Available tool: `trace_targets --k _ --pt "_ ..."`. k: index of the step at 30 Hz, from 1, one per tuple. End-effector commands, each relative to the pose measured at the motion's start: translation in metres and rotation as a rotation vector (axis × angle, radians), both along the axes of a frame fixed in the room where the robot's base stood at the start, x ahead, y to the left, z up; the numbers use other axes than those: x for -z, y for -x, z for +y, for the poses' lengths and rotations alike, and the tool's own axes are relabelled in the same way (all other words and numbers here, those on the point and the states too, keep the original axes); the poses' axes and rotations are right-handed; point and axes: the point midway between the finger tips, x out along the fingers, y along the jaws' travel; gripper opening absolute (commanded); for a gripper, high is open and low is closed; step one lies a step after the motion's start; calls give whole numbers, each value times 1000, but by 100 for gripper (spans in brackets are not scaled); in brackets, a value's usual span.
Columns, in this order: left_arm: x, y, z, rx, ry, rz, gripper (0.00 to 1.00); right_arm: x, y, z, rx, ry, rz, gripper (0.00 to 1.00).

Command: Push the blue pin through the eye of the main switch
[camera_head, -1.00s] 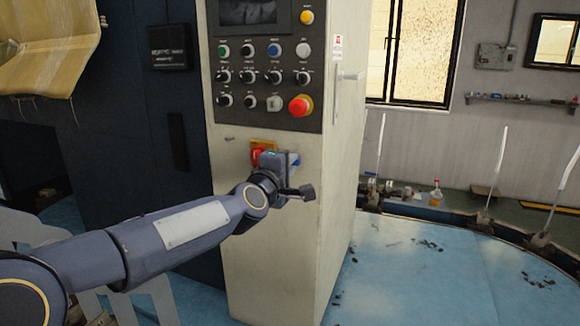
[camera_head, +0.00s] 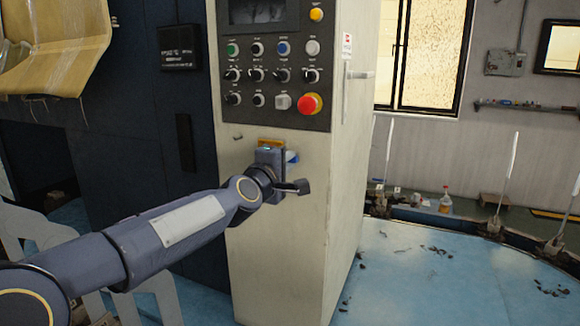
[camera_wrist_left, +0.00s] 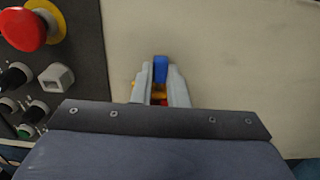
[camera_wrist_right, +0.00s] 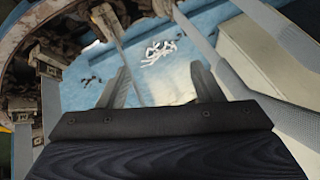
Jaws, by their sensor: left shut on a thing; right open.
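The main switch (camera_head: 269,142) is on the cabinet front below the control panel. In the head view only its yellow upper edge shows above my left gripper (camera_head: 279,156). In the left wrist view yellow and red bits of the switch (camera_wrist_left: 157,99) show between the fingers. The blue pin (camera_wrist_left: 160,69) sits between the tips of my left gripper (camera_wrist_left: 161,74), which is shut on it. In the head view the pin (camera_head: 292,157) shows at the gripper's right side. The switch's eye is hidden. My right gripper (camera_wrist_right: 163,82) is open and empty, away from the cabinet.
The control panel (camera_head: 270,75) has several knobs and a red emergency button (camera_head: 311,104) above the switch. Bare cabinet face (camera_head: 275,250) lies below. The right wrist view shows a blue floor (camera_wrist_right: 170,75) with white scraps (camera_wrist_right: 158,51) and brown machine parts at left.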

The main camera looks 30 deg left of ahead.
Motion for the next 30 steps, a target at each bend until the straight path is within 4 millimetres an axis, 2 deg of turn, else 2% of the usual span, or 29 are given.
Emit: trace_targets --k 12,13,18,26,30 --pt "0 1 8 -2 0 -1 0 8 0 0 0 0 0 60" --pt "-1 1 8 -2 0 -1 15 7 0 0 0 0 0 60" --pt "0 1 8 -1 -1 -1 37 7 0 0 0 0 0 60" --pt "0 1 7 0 -1 0 39 7 0 0 0 0 0 60" --pt "0 11 7 0 -2 -1 39 10 0 0 0 0 0 60"
